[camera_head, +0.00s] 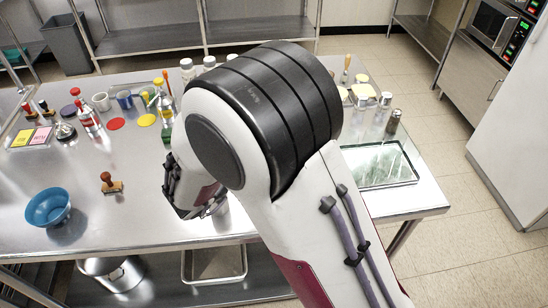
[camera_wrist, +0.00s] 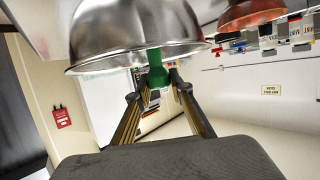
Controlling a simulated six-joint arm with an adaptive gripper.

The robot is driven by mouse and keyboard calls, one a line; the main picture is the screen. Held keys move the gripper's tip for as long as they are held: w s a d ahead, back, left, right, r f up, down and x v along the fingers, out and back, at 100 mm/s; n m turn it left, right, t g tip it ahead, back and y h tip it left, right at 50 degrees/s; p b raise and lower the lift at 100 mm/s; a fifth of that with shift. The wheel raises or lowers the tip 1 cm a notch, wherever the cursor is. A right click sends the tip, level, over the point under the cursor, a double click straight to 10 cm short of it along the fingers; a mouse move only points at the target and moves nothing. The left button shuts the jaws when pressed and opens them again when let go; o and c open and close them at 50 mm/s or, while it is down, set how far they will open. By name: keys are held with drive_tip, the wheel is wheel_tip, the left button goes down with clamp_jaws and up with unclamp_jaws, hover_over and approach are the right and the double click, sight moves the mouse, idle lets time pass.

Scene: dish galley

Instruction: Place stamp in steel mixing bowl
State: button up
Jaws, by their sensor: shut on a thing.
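My gripper (camera_wrist: 156,88) is shut on a green handle-like piece (camera_wrist: 154,72), which looks like a stamp's handle; its far end is not clear. A shiny steel bowl (camera_wrist: 140,28) fills the top of the wrist view just beyond the green piece, rim towards the bottom of the picture. I cannot tell whether they touch. In the head view my gripper (camera_head: 188,190) is over the front of the steel table, mostly hidden by my arm. A wooden-handled stamp (camera_head: 111,181) stands apart on the table to its left.
A blue bowl (camera_head: 48,208) sits at the table's front left. Bottles, cups and coloured discs (camera_head: 116,123) crowd the back left. A glossy tray (camera_head: 382,164) and shakers (camera_head: 393,122) are at the right. The front table between blue bowl and my gripper is mostly clear.

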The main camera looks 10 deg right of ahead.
drive_tip(key=shift+f, duration=0.1)
drive_tip(key=shift+f, duration=1.8)
drive_tip(key=shift+f, duration=0.5)
drive_tip(key=o, duration=1.1)
drive_tip(key=shift+r, duration=0.2)
drive_tip(key=shift+a+r, duration=0.1)
drive_tip(key=shift+r, duration=0.25)
drive_tip(key=shift+v, duration=5.95)
